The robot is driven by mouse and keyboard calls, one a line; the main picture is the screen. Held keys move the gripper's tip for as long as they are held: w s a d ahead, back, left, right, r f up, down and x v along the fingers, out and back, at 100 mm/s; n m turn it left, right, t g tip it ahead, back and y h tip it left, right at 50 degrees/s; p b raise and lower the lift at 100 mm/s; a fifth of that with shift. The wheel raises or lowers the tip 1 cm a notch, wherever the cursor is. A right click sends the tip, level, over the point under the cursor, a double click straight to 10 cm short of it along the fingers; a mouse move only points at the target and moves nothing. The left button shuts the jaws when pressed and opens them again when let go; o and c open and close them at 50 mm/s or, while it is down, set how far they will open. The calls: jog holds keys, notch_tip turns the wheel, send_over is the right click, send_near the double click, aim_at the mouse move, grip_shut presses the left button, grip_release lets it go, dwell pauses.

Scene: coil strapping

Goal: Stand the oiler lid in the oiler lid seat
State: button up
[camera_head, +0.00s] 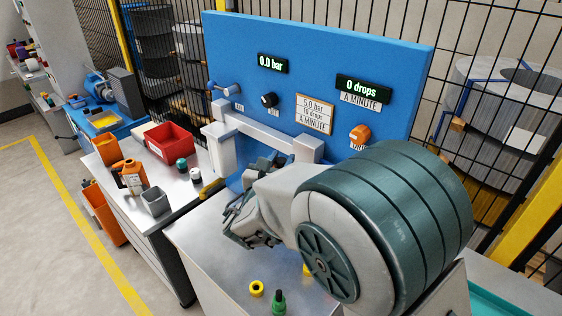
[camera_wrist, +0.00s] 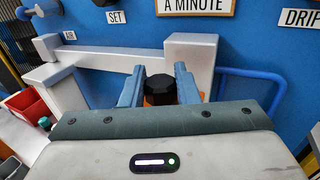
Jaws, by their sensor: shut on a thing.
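My gripper (camera_wrist: 158,80) shows two blue fingers in the wrist view. They are shut on a dark, many-sided cap with some orange under it, which looks like the oiler lid (camera_wrist: 159,90). The lid is in front of the pale grey frame (camera_wrist: 120,60), near the blue panel. The lower part of the lid is hidden by my gripper body. In the head view my arm covers much of the bench, and the lid cannot be made out. I cannot pick out the oiler lid seat for sure in either view.
The blue panel (camera_head: 225,60) stands behind the frame, with knobs and displays. A yellow ring (camera_head: 257,289) and a green bottle (camera_head: 279,303) stand at the bench front.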

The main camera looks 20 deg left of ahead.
jog(key=shift+f+b, duration=2.6)
jog(key=shift+f, duration=0.3)
jog(key=shift+b, duration=0.45)
jog(key=shift+f, duration=0.15)
jog(key=shift+s+f+b, duration=0.1)
jog(key=shift+f+b, duration=0.8)
jog(key=shift+b, duration=0.1)
jog(key=o, duration=1.1)
jog(key=shift+c, duration=0.2)
